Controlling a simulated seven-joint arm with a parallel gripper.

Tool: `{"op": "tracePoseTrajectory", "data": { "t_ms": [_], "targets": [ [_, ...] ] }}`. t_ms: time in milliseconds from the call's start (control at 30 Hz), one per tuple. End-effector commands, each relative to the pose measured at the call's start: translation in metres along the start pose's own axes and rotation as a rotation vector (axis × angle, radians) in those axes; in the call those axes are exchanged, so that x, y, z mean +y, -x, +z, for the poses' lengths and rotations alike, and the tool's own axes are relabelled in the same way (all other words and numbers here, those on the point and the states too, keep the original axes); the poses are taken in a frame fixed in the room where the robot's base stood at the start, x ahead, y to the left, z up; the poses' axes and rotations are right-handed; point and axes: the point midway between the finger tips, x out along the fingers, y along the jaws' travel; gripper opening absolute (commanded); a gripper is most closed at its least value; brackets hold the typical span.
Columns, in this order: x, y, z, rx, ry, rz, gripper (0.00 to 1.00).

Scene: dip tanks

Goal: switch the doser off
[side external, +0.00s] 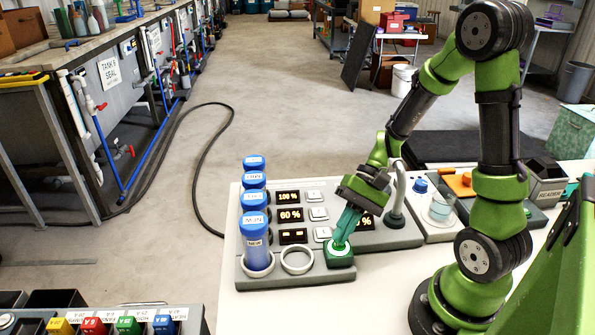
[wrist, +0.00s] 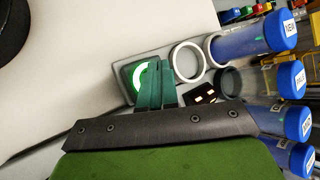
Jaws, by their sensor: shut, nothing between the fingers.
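The doser is a grey unit (side external: 290,270) on the white table, with small lit displays and pale square buttons. A green power button (side external: 339,247) sits at its front right corner; it shows lit green with a white ring mark in the wrist view (wrist: 142,76). My gripper (side external: 342,238) points down with its teal fingers shut and empty. Its fingertips are at the green button, overlapping its edge in both views; I cannot tell whether they press it. In the wrist view the fingertips (wrist: 156,68) cover the right part of the button.
Blue-capped tubes (side external: 256,240) stand in a row along the doser's left side, beside an empty white ring (side external: 297,260). A grey spout (side external: 397,185) and a clear beaker (side external: 440,207) stand to the right. The table front is bare.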

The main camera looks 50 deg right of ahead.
Motion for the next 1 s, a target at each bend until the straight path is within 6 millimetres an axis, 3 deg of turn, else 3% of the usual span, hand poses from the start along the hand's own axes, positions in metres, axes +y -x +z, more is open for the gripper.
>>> {"op": "tracePoseTrajectory", "data": {
  "t_ms": [1000],
  "targets": [
    [0.0046, -0.0064, -0.0046, 0.0, 0.0, 0.0, 0.0]
  ]
}}
